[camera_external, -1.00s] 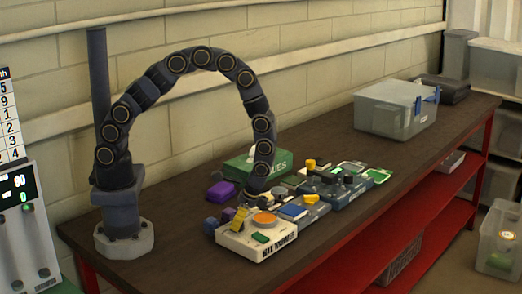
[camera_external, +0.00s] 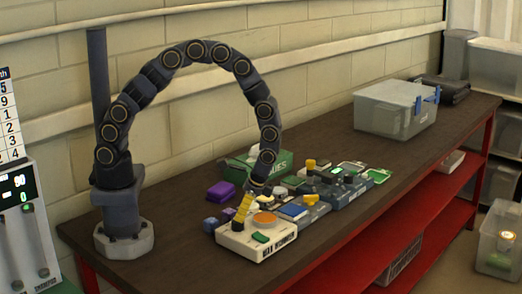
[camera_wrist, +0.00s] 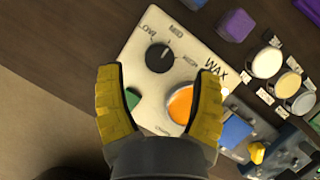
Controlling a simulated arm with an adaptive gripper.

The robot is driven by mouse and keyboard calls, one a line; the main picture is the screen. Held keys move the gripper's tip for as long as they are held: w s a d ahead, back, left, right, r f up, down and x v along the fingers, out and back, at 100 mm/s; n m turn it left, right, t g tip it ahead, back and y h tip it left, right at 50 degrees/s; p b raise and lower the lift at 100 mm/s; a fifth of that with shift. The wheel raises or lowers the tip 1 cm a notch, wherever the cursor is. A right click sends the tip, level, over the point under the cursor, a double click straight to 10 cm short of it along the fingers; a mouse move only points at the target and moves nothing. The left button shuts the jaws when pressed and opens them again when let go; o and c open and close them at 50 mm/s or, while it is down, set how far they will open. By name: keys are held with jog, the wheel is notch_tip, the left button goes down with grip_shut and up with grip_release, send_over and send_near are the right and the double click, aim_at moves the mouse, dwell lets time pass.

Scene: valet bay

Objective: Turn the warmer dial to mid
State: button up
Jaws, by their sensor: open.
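The wax warmer (camera_external: 257,243) is a cream box on the bench, with an orange disc (camera_wrist: 181,104) and a green part (camera_wrist: 132,98) on top. Its black round dial (camera_wrist: 160,57) shows in the wrist view, ringed by the labels LOW, MID and HIGH. A pale mark on the dial points roughly upward, near MID; its exact setting is hard to tell. My gripper (camera_wrist: 160,71) has two yellow fingers spread wide, with nothing between them. The dial appears just beyond the fingertips, untouched.
Purple blocks (camera_external: 221,191) and a green tissue box (camera_external: 240,166) lie behind the warmer. A blue pad (camera_external: 292,211) and a dark device (camera_external: 338,188) with yellow knobs crowd its right. Round pots (camera_wrist: 267,62) stand nearby. A clear bin (camera_external: 394,108) sits farther along.

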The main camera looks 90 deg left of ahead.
jog(key=v, duration=0.8)
jog(key=shift+r, duration=0.2)
